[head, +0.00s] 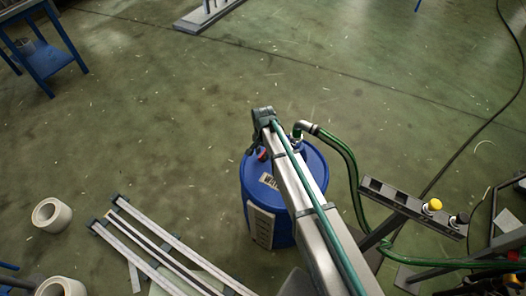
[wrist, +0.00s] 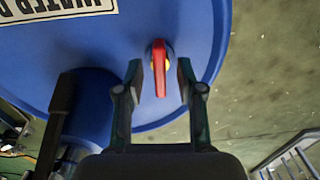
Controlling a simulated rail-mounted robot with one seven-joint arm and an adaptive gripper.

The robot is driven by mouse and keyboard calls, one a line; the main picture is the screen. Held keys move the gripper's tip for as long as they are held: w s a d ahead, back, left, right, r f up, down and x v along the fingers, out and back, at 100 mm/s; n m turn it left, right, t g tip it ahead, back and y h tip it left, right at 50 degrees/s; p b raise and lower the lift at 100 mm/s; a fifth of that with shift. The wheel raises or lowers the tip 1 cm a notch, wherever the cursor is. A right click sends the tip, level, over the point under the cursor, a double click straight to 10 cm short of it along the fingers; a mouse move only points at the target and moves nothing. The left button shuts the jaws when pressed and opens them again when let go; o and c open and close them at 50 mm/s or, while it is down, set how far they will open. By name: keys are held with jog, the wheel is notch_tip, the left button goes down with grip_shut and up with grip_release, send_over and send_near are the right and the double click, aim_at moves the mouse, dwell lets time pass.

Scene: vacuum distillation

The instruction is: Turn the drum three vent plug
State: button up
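A blue drum (head: 256,190) stands on the floor in the middle of the head view, partly hidden behind my arm. Its blue top fills much of the wrist view (wrist: 200,30). A red vent plug (wrist: 159,70) with a yellow base sits near the drum's rim in the wrist view. A small red part of it shows in the head view (head: 262,155). My gripper (wrist: 158,72) is open, with one finger on each side of the red plug and a visible gap to both. In the head view the gripper (head: 257,146) is mostly hidden by my wrist.
A green hose (head: 345,150) with a metal elbow (head: 305,127) runs from the drum top to the right. A stand with a yellow button (head: 432,205) is at right. Rails (head: 165,250) and white rolls (head: 51,215) lie at lower left.

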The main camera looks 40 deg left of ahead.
jog(key=shift+f, duration=0.1)
grip_shut()
jog(key=shift+n, duration=0.3)
jog(key=n+b, duration=0.1)
jog(key=n, duration=0.2)
jog(key=shift+b, duration=0.3)
jog(key=n+b, duration=0.1)
jog(key=n, duration=0.4)
jog(key=shift+n, duration=0.4)
jog(key=n+b, duration=0.1)
jog(key=n, duration=1.1)
jog(key=shift+n+b, duration=0.4)
